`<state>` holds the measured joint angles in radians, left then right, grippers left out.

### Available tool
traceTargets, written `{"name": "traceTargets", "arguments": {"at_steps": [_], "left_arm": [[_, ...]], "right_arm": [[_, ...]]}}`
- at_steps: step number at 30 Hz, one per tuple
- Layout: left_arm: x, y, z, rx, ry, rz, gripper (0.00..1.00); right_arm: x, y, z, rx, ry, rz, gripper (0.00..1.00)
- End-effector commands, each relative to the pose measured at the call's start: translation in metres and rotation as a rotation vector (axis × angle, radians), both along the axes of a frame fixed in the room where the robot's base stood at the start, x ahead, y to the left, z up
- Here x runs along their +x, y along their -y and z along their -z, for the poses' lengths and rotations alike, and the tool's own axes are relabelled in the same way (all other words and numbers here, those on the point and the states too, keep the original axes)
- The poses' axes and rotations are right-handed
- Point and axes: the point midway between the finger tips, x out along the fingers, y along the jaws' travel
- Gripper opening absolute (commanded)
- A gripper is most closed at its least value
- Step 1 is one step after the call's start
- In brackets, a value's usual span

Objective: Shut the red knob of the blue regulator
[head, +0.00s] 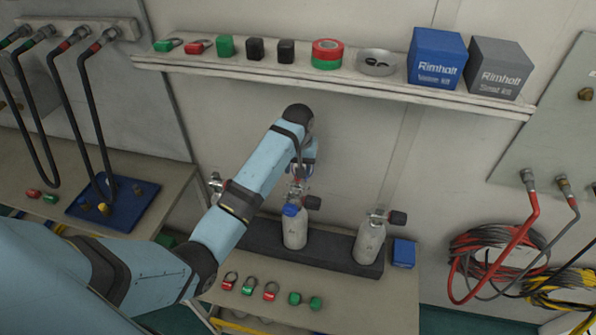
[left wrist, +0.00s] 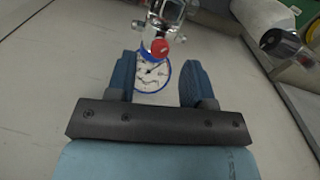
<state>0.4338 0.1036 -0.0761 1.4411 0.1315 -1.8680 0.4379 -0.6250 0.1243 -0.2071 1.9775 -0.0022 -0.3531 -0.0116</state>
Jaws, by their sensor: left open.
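In the left wrist view the red knob (left wrist: 160,47) sits on a metal regulator body (left wrist: 165,14), just above a round white gauge with a blue rim (left wrist: 152,76). My left gripper (left wrist: 160,64) is open, with its two dark blue fingers apart. In the picture the gauge lies between the fingers and the knob is near the fingertip line; I see no grip on either. In the head view my arm hides most of the gripper and regulator, above a grey cylinder (head: 295,232) with a blue part (head: 291,209) at its neck. My right gripper is not seen.
A second cylinder (head: 370,242) with a black knob stands to the right in the dark rack (head: 328,261). A blue box (head: 403,253) is beside it. A shelf (head: 300,75) with boxes and tags runs above my arm. Several red and green tags lie on the bench front.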

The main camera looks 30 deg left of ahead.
Motion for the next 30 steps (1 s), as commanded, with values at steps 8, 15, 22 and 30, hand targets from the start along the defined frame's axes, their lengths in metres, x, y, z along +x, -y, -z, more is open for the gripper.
{"name": "traceTargets", "arguments": {"at_steps": [8, 15, 22, 30], "left_arm": [[0.0, 0.0, 0.025, 0.0, 0.0, 0.001, 0.48], [0.0, 0.0, 0.026, 0.0, 0.001, 0.001, 0.48], [0.0, 0.0, 0.026, -0.001, 0.001, 0.001, 0.0], [0.0, 0.0, 0.026, 0.0, 0.001, 0.017, 0.0]], "right_arm": [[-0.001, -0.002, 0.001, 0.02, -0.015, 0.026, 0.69], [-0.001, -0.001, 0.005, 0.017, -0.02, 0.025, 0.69], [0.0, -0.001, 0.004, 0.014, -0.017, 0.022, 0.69], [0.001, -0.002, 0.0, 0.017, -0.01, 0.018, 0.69]]}}
